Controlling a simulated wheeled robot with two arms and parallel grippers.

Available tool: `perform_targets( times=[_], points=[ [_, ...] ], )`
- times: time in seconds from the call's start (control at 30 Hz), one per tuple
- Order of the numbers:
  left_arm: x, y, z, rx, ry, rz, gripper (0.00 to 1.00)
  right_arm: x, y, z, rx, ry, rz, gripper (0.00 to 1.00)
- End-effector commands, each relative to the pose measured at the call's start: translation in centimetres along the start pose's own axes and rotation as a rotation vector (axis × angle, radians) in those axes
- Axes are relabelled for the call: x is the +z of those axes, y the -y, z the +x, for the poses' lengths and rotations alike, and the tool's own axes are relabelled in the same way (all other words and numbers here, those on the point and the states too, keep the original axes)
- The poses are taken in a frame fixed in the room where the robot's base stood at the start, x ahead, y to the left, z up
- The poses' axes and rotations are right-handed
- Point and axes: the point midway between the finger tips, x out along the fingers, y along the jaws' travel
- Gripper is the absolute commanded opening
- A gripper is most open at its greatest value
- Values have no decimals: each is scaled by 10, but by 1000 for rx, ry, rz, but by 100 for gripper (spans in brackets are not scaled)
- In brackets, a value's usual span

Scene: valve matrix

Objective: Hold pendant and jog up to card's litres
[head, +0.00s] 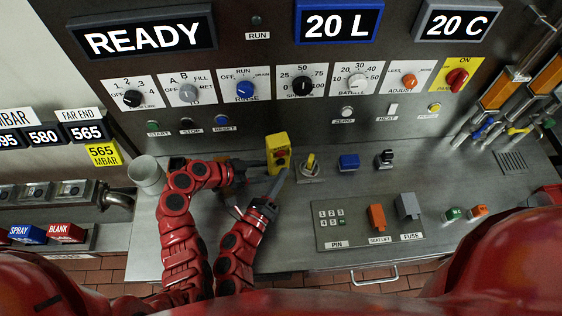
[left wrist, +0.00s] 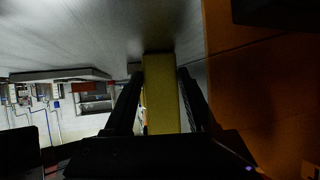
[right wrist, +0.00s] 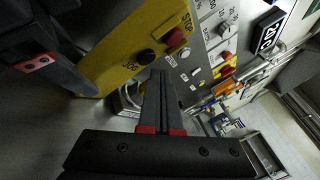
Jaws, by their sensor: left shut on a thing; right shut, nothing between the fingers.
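The yellow pendant (head: 277,146) is upright above the steel worktop. My left gripper (head: 264,162) is shut on it; the left wrist view shows the pendant (left wrist: 161,95) between the two fingers. In the right wrist view the pendant (right wrist: 128,45) has a red STOP button (right wrist: 174,37) and a black JOG button (right wrist: 146,57). My right gripper (head: 282,176) is shut and empty, its fingertips (right wrist: 160,75) close to the JOG button; I cannot tell whether they touch it. The blue display (head: 338,20) reads 20 L. I can make out no card showing litres.
Other displays read READY (head: 143,37) and 20 C (head: 459,24). A row of knobs, with a blue RINSE knob (head: 246,90), lies below. A yellow lever (head: 311,161) and a blue block (head: 349,161) stand right of the pendant. A yellow tag (head: 104,153) reads 565 MBAR.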

Motion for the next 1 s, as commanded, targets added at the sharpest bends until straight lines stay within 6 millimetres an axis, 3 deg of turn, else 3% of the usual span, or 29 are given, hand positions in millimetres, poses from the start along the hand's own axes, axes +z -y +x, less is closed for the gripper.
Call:
perform_targets(
  times=[1.0],
  points=[
    [0,0,0,0,0,0,25,6,-5,8,-1,0,1,0]
  ],
)
